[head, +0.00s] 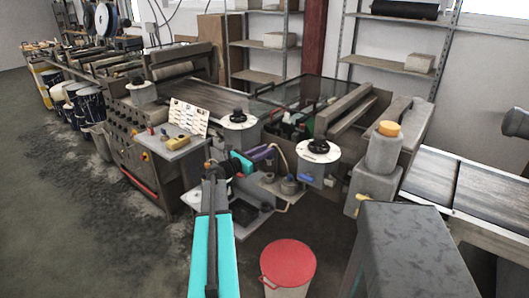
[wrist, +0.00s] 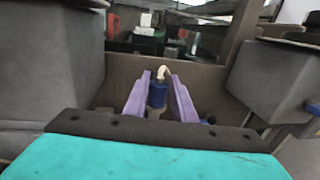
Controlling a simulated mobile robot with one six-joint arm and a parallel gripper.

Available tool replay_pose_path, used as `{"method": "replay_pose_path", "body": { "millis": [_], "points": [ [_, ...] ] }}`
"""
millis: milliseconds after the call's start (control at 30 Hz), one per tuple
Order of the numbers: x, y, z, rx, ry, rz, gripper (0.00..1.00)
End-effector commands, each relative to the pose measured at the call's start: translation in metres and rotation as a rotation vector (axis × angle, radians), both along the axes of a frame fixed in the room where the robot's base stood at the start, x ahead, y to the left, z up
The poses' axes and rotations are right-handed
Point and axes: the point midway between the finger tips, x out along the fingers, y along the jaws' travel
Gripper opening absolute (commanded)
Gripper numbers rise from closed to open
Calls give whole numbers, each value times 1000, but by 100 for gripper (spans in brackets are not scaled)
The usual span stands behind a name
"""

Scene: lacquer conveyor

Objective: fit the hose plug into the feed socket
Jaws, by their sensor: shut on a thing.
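My gripper (wrist: 160,90), with two purple fingers, is shut on the hose plug (wrist: 157,97), a blue cylinder. A cream hose (wrist: 163,72) bends over from the top of the plug. In the head view my gripper (head: 268,152) reaches in between the two grey box-shaped units, above a low grey shelf. The cream hose (head: 286,160) hangs just to its right; the plug itself is not clear there. Small round grey fittings (head: 290,186) stand on the shelf below and right of the gripper. I cannot tell which part is the feed socket.
Grey units with white round tops stand left (head: 239,121) and right (head: 318,151) of my gripper, leaving a narrow gap. A brown machine panel (wrist: 125,72) is close ahead. A red-lidded bin (head: 288,262) stands on the floor in front. Open floor lies to the left.

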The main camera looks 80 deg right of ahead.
Motion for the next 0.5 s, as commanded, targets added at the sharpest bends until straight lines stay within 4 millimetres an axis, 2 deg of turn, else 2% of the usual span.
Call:
{"method": "replay_pose_path", "body": {
  "millis": [500],
  "points": [
    [0,0,-33,0,0,0,0]
  ]
}}
